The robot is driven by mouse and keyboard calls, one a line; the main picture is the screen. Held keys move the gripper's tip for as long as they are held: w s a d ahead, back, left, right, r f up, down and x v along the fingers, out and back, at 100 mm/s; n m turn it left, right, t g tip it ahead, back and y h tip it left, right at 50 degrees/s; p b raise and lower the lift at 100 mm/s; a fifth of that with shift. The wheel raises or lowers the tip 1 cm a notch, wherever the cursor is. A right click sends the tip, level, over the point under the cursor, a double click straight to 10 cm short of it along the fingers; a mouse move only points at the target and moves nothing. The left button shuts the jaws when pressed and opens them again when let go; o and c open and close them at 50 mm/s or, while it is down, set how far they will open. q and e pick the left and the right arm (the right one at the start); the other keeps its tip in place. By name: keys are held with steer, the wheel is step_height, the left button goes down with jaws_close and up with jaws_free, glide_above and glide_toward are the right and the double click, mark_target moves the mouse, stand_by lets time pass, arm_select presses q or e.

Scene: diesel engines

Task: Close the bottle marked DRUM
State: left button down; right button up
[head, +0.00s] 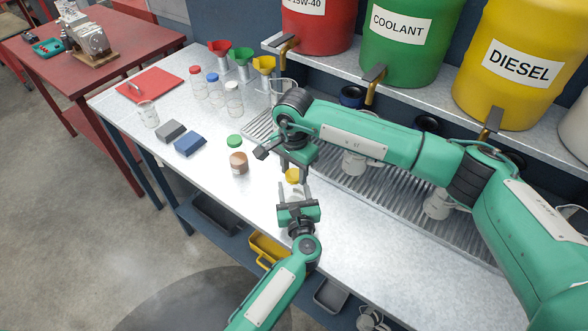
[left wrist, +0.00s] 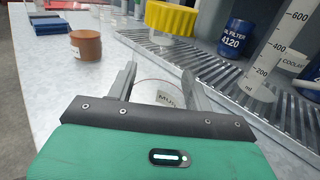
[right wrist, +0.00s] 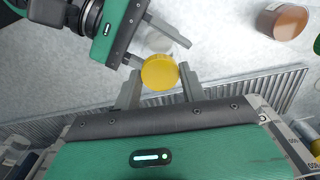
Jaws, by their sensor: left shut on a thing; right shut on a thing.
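My right gripper (head: 292,172) is shut on a yellow cap (head: 293,176), which also shows between its fingers in the right wrist view (right wrist: 160,72). My left gripper (head: 297,190) is shut on a clear bottle (left wrist: 160,84) just below the cap. The bottle's label (left wrist: 172,98) is partly hidden by a finger; its visible letters look like part of DRUM, reversed. In the left wrist view the yellow cap (left wrist: 172,18) is above the bottle. I cannot tell whether cap and bottle touch.
A jar of brown contents (head: 238,163) and a green cap (head: 234,140) are on the bench left of my grippers. A ribbed drain grate (head: 380,190) runs along the right, under my right arm.

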steer(key=m, duration=1.8)
steer(key=shift+m, duration=0.3)
steer(key=m, duration=0.4)
steer(key=shift+m, duration=0.4)
steer(key=o, duration=1.2)
steer(key=shift+c, duration=0.2)
step_height(320, 180, up, 12)
